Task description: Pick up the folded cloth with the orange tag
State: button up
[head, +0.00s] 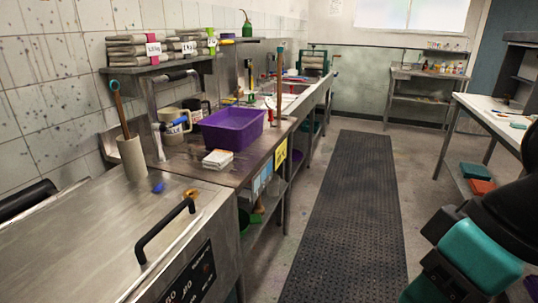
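Stacks of folded grey-beige cloth lie on the wall shelf at upper left. The nearest stack (125,50) has a pink-red tag (154,49) with lettering. A stack behind it (178,41) has a white tag (189,47), and a yellow-green tag (212,41) hangs at the far end. I cannot make out an orange tag on any of them. Black and teal links of my own arm fill the lower right corner. My gripper's fingers are not in view, so I cannot see what it holds.
Below the shelf, a steel counter (95,235) with a black handle bears a beige holder (132,157) with a brush. A purple tub (232,127) stands on the bench beyond. A black floor mat (345,215) runs along the clear aisle. A white-topped table (483,110) stands right.

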aim_at(217, 159)
jog(key=z, duration=0.05)
jog(key=i, duration=2.35)
jog(key=u, duration=1.9)
